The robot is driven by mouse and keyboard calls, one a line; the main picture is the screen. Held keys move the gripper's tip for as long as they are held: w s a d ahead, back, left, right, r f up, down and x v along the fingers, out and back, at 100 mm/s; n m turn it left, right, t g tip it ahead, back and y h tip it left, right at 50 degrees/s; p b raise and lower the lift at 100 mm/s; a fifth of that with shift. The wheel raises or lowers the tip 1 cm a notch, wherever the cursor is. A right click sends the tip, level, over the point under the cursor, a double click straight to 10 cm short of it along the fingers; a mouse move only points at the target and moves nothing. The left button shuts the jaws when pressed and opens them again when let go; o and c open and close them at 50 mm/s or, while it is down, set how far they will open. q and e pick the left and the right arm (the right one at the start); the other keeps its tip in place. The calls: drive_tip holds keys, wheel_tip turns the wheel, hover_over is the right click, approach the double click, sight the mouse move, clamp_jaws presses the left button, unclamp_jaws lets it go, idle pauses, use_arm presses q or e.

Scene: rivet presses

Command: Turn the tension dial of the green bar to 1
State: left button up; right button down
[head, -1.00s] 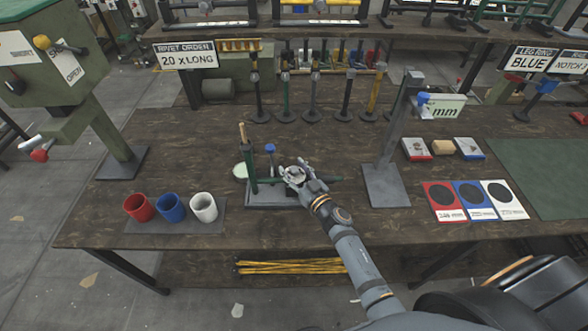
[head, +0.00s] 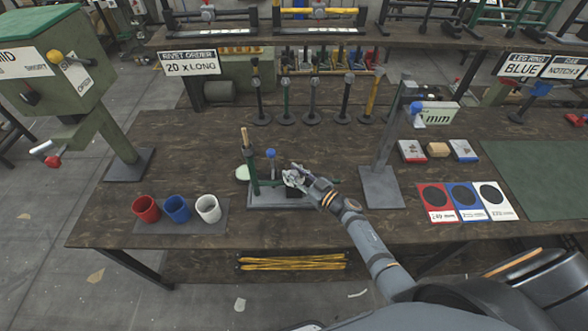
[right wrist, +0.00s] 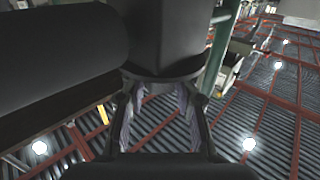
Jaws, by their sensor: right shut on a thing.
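The green bar (head: 268,183) is part of a small fixture with a green upright and a grey base (head: 262,203), standing on the middle of the bench. My right gripper (head: 291,178) is at the fixture's right side, over the bar. In the right wrist view, its fingers (right wrist: 162,88) close on the lower end of a dark, round-bottomed part (right wrist: 165,40), which I take to be the tension dial. The dial's marks and setting cannot be read in either view. The gripper hides the dial in the head view. My left gripper is not in view.
Red (head: 146,209), blue (head: 178,209) and white (head: 208,209) cups stand left of the fixture. A grey post stand (head: 382,187) rises close to the right of my gripper. Several upright tools stand behind. Bench space in front of the fixture is clear.

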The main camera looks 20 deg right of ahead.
drive_tip(key=c, duration=1)
unclamp_jaws()
drive_tip(key=v, duration=1.2)
